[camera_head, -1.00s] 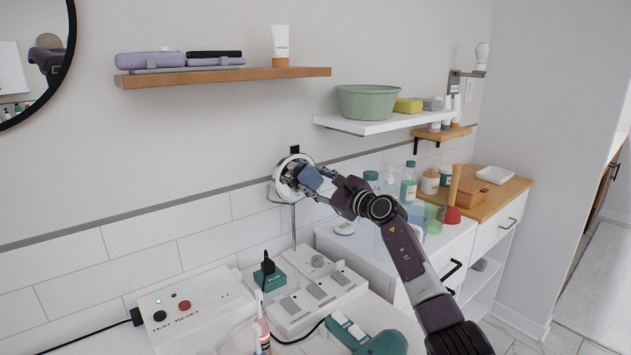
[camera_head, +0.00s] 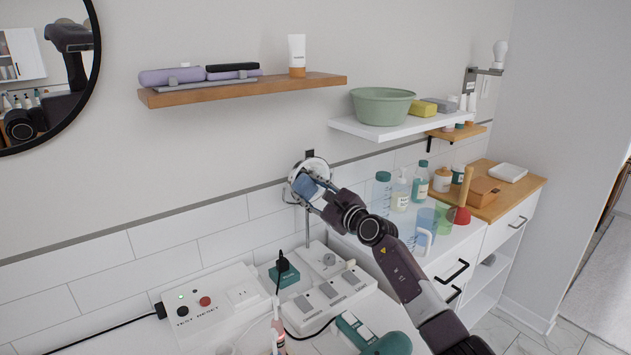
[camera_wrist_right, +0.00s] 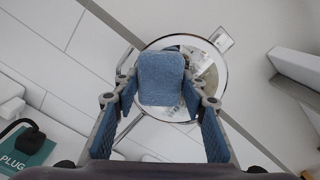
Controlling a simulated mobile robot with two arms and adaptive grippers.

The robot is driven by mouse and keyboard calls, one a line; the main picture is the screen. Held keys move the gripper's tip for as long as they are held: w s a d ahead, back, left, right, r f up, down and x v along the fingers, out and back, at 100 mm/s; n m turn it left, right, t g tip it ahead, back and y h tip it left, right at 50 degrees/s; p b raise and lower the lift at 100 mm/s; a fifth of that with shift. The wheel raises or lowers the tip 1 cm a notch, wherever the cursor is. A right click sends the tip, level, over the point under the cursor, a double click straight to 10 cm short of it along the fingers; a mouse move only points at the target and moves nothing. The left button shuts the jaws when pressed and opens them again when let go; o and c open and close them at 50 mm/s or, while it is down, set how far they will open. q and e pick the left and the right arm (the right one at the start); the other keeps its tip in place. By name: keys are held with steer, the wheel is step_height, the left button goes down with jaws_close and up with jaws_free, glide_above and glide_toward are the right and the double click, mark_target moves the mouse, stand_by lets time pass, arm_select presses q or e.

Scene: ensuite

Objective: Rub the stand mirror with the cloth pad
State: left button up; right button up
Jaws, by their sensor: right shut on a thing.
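The stand mirror is a small round mirror (camera_head: 308,168) with a chrome rim on a thin stand, near the tiled wall in the head view. It also shows in the right wrist view (camera_wrist_right: 207,72). My right gripper (camera_head: 314,192) is shut on a blue cloth pad (camera_head: 306,187) in front of the mirror. In the wrist view the pad (camera_wrist_right: 161,78) sits between the fingertips and covers the middle and left of the mirror face. Whether it touches the glass I cannot tell. My left gripper is not in view.
A white switch panel (camera_head: 325,292) and a test box (camera_head: 212,312) with a cable lie below the mirror. A shelf with a green basin (camera_head: 382,106) is above right. Bottles (camera_head: 421,182) and cups (camera_head: 427,220) crowd the counter right of my arm.

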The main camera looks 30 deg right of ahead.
steer(key=shift+a+r, duration=0.1)
steer(key=shift+a, duration=0.3)
steer(key=shift+s+r+p, duration=0.1)
steer(key=shift+r+p, duration=0.3)
steer(key=shift+p, duration=0.35)
steer(key=shift+d+f+b, duration=0.1)
steer(key=shift+f+b, duration=0.05)
steer(key=shift+b, duration=0.25)
steer(key=shift+w+d+f+b, duration=0.1)
steer(key=shift+w+d+b, duration=0.1)
steer(key=shift+d+b, duration=0.95)
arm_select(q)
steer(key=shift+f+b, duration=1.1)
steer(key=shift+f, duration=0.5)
arm_select(e)
steer(key=shift+w+d, duration=0.1)
steer(key=shift+d, duration=0.7)
